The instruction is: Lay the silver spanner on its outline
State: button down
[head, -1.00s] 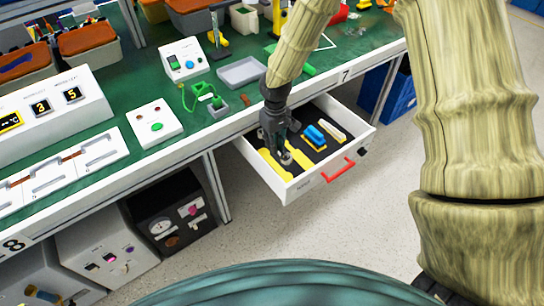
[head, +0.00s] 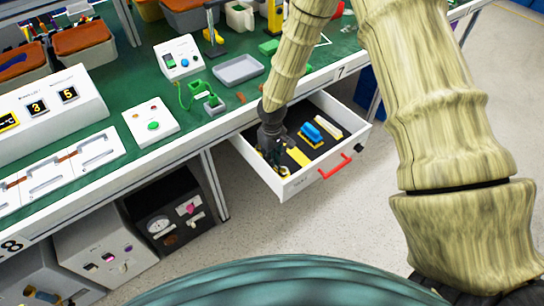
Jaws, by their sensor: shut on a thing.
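My gripper (head: 277,160) points down into the open drawer (head: 318,172), at its left part. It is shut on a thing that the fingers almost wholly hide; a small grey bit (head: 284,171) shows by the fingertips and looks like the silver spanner. A yellow outline (head: 298,157) shows on the dark drawer floor just right of the fingers. More yellow shows under the gripper, mostly covered. I cannot tell whether the spanner touches the floor or how it lines up with an outline.
A blue-topped yellow item (head: 311,134) and a pale bar (head: 327,125) lie in the drawer's right part. The drawer has white walls and a red handle (head: 335,167). The green bench (head: 225,105) above holds a grey tray (head: 238,69) and a white button box (head: 151,122).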

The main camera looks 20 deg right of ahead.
jog(key=shift+f, duration=0.15)
jog(key=c, duration=1.4)
grip_release()
notch_tip(320, 180, up, 12)
jog(key=shift+r, duration=0.2)
